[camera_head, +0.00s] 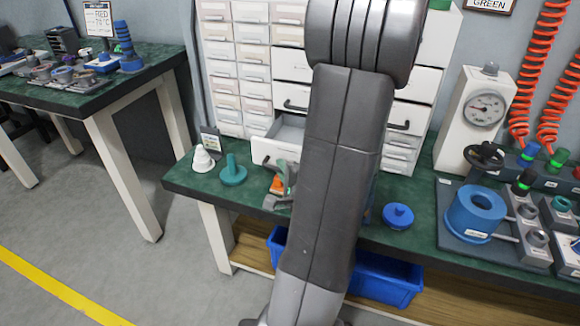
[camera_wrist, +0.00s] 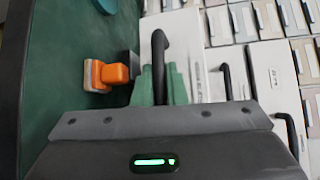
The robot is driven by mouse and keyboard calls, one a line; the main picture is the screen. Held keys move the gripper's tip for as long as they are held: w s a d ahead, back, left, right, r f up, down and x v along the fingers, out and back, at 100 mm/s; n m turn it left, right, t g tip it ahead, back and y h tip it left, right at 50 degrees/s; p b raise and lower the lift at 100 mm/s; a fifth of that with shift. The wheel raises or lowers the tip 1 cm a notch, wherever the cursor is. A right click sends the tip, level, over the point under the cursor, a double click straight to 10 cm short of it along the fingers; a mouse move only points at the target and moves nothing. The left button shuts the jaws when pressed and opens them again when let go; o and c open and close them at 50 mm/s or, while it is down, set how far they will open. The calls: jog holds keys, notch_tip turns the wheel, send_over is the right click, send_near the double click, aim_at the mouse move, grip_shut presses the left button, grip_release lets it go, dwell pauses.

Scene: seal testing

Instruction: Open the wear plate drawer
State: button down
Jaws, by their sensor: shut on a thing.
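A white drawer (camera_head: 272,152) in the cabinet stands part way out, with its grey inside showing from above. In the wrist view its white front (camera_wrist: 188,45) carries a dark bar handle (camera_wrist: 160,50). My gripper (camera_wrist: 160,78) has its green fingers shut around this handle. In the head view my arm covers most of the gripper and part of the drawer. The label on the drawer front is too small to read.
An orange tool (camera_wrist: 103,75) lies on the green bench beside my gripper. A teal knob-shaped part (camera_head: 233,172) and a white stepped part (camera_head: 203,158) stand at the bench's left end. A blue lid (camera_head: 398,215) lies right of my arm.

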jog(key=shift+s+a+b, duration=0.2)
jog(key=shift+s, duration=0.45)
jog(key=shift+s+a+b, duration=0.2)
jog(key=shift+s, duration=0.45)
jog(key=c, duration=1.5)
grip_release()
jog(key=shift+p+v, duration=0.75)
jog(key=shift+v, duration=6.15)
jog(key=shift+w+a, duration=0.1)
jog(key=shift+b+x, duration=0.65)
jog(key=shift+x, duration=5.3)
